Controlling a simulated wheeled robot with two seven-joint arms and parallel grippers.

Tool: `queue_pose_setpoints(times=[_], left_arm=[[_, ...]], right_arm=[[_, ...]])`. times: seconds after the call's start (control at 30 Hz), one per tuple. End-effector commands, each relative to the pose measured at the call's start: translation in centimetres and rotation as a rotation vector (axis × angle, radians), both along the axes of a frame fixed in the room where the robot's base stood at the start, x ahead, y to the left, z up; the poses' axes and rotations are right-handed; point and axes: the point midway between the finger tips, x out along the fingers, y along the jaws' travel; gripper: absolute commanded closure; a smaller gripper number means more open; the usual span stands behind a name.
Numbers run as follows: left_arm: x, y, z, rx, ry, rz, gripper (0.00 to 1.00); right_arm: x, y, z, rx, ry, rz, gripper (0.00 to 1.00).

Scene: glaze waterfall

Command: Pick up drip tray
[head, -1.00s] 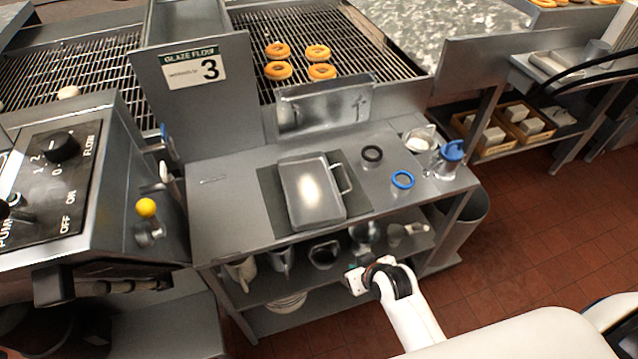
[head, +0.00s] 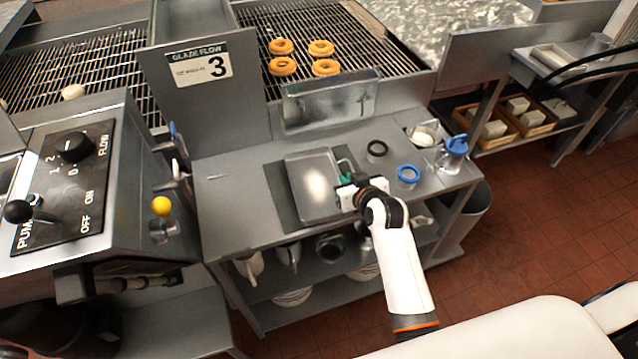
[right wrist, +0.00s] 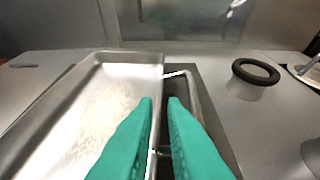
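The drip tray (head: 313,188) is a shallow, rectangular metal tray lying flat on a dark mat (head: 280,190) on the steel table. It also fills the left of the right wrist view (right wrist: 85,105). Its wire handle (right wrist: 193,93) stands out from its right side, partly hidden by my fingers. My right gripper (head: 346,183) is at the tray's right edge, by the handle. In the right wrist view its two green fingers (right wrist: 161,108) are apart, with a gap between them. I cannot tell whether they touch the handle. My left gripper is not in view.
A black ring (head: 377,149), a blue ring (head: 408,175) and a blue-lidded jug (head: 453,150) stand on the table to the right. An upright metal plate (head: 330,100) is behind the tray. The control panel (head: 70,165) is at the left.

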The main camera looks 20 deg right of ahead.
Motion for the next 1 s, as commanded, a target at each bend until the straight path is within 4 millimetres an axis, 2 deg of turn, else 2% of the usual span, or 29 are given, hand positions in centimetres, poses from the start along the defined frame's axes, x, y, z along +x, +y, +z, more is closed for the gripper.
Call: queue_pose_setpoints(times=[0.5, 0.77, 0.83, 1.0], left_arm=[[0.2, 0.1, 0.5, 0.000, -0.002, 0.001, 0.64], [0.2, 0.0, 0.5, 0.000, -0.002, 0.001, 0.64], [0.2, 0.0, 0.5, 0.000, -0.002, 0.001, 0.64], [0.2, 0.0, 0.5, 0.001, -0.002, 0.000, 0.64]], right_arm=[[4.6, 0.0, -2.6, 0.001, 0.002, 0.000, 0.89], [4.7, 0.0, -2.7, 0.001, 0.001, 0.000, 0.89], [4.7, 0.0, -2.7, 0.001, 0.001, 0.000, 0.99], [4.7, 0.0, -2.7, 0.001, 0.002, 0.000, 1.00]])
